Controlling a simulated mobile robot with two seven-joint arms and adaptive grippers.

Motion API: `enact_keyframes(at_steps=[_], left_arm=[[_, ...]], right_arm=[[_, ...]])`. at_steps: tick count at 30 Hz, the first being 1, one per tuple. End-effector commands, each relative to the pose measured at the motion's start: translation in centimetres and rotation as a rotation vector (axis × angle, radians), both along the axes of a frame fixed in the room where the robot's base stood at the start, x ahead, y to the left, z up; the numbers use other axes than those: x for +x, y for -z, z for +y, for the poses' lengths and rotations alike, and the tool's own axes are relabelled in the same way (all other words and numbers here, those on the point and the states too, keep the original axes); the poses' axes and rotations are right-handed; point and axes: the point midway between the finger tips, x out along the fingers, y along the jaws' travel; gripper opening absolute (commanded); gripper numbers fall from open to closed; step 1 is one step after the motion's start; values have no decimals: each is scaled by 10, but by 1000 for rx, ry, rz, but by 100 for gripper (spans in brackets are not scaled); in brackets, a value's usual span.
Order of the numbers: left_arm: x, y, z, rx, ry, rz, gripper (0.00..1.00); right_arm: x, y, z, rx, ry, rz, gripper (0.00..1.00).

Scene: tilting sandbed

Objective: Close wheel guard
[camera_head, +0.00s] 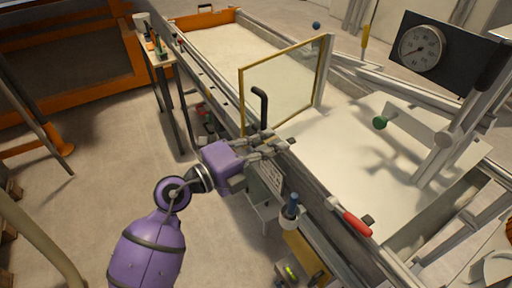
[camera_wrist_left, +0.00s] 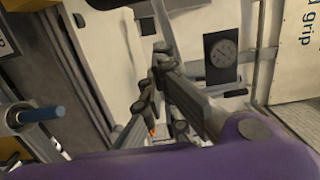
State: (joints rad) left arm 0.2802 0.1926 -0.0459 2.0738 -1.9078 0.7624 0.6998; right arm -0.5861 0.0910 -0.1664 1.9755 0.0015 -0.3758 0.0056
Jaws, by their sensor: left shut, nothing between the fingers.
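A clear panel in a yellow frame (camera_head: 242,92), which looks like the wheel guard, stands upright across the sandbed in the head view. A black bent handle (camera_head: 262,103) rises in front of its near lower corner. My left gripper (camera_head: 284,144) is shut and empty at the near side rail, below the panel and beside the foot of the handle. I cannot tell whether it touches the rail or handle. In the left wrist view its dark fingers (camera_wrist_left: 152,78) show, with pale sand surface beyond. My right gripper is not in view.
A round gauge on a black board (camera_head: 422,48) stands at the right; it also shows in the left wrist view (camera_wrist_left: 222,52). A red-handled lever (camera_head: 352,222) and a blue-topped knob (camera_head: 292,204) sit along the near rail. A green knob (camera_head: 380,122) is above the sand (camera_head: 335,150).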

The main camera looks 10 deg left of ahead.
Motion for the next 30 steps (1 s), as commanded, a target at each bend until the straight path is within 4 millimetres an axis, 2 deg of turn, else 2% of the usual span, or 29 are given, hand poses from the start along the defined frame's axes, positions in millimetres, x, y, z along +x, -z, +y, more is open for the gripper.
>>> enact_keyframes(at_steps=[3, 6, 9, 15, 30], left_arm=[[18, -3, -21, -2, 0, -3, 0], [30, -1, -32, 1, 0, -2, 0], [37, 2, -13, 3, -2, 0, 0], [45, 1, 1, 1, -1, 0, 0], [48, 1, 7, 1, 5, -2, 0]], right_arm=[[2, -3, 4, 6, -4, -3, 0], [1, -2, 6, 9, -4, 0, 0], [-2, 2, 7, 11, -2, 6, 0], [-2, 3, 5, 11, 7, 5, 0], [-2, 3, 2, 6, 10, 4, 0]])
